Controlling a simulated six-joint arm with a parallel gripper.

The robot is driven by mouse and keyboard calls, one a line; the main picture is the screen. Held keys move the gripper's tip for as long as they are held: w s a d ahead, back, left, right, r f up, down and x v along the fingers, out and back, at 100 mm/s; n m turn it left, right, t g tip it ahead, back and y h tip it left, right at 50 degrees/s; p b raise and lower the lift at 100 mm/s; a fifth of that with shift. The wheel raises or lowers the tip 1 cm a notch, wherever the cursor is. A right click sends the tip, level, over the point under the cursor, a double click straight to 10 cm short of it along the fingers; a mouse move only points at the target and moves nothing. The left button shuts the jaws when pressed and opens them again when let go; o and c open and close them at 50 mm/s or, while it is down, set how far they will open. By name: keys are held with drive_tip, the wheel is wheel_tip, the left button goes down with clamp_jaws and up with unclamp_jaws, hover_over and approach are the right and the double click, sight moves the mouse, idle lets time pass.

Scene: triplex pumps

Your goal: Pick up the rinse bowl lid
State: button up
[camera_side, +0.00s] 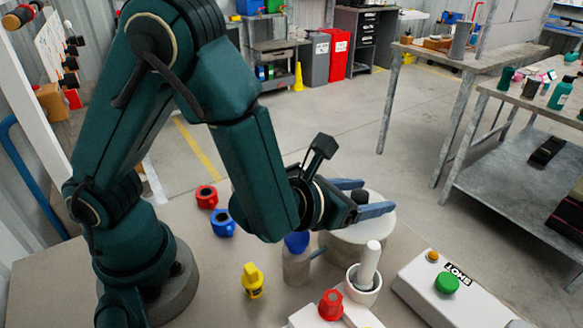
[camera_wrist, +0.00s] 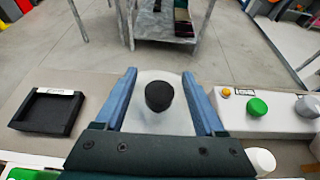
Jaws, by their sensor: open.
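The rinse bowl lid (camera_side: 378,222) is a pale round disc with a dark round knob (camera_side: 361,197), near the table's far edge. In the wrist view, the lid (camera_wrist: 152,120) and its black knob (camera_wrist: 160,96) lie between the fingers. My gripper (camera_side: 377,196) is open, its two blue fingers reaching out on either side of the knob. In the wrist view, my gripper (camera_wrist: 159,74) shows a gap between each finger and the knob. The gripper partly hides the lid in the side view, and I cannot tell the fingers' exact height above it.
A blue-topped bottle (camera_side: 297,262) stands close below the gripper. A white mortar with pestle (camera_side: 368,265) is just in front. Yellow (camera_side: 252,281), red (camera_side: 331,305) and blue (camera_side: 221,223) pieces stand nearby. A white box with green button (camera_side: 447,283) is right; a black tray (camera_wrist: 20,122) is left in the wrist view.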

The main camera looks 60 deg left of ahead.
drive_tip(key=shift+w+f, duration=0.25)
drive_tip(key=shift+w, duration=0.4)
clamp_jaws()
drive_tip(key=shift+r, duration=0.1)
